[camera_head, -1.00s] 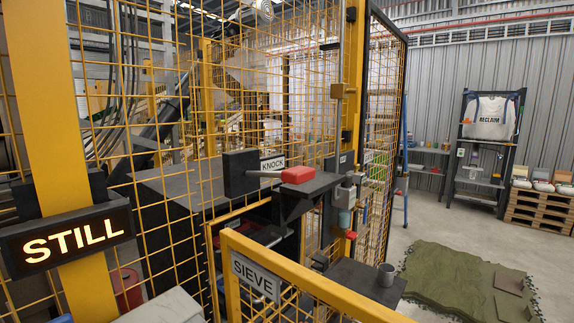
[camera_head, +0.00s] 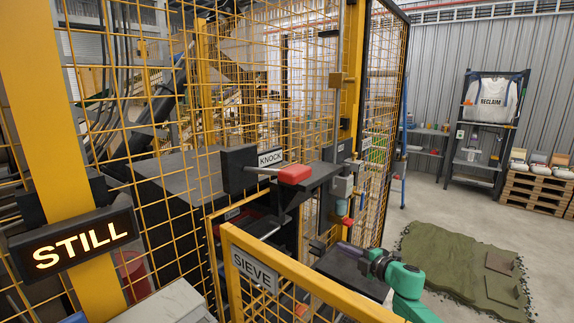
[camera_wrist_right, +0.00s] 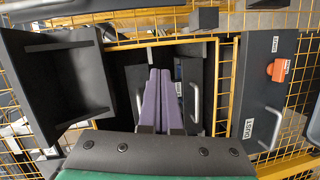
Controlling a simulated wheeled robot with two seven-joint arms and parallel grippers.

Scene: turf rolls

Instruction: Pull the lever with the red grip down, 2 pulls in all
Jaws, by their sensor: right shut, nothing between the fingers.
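The lever's red grip (camera_head: 294,174) sticks out on a thin metal rod from a dark block (camera_head: 239,168), beside the KNOCK sign (camera_head: 270,158). The rod looks about level. My right gripper (camera_head: 342,247) comes in from the lower right on a green arm, below and to the right of the red grip and apart from it. Its purple fingers (camera_wrist_right: 162,98) are shut together and empty in the right wrist view. I cannot make out the red grip for certain in that view. My left gripper is not in view.
Yellow mesh fencing (camera_head: 110,120) stands around the machine. A yellow rail with the SIEVE sign (camera_head: 255,272) crosses in front. A lit STILL sign (camera_head: 85,245) is at the left. A dark shelf (camera_head: 345,270) lies under my right gripper. Green turf (camera_head: 450,265) covers floor at the right.

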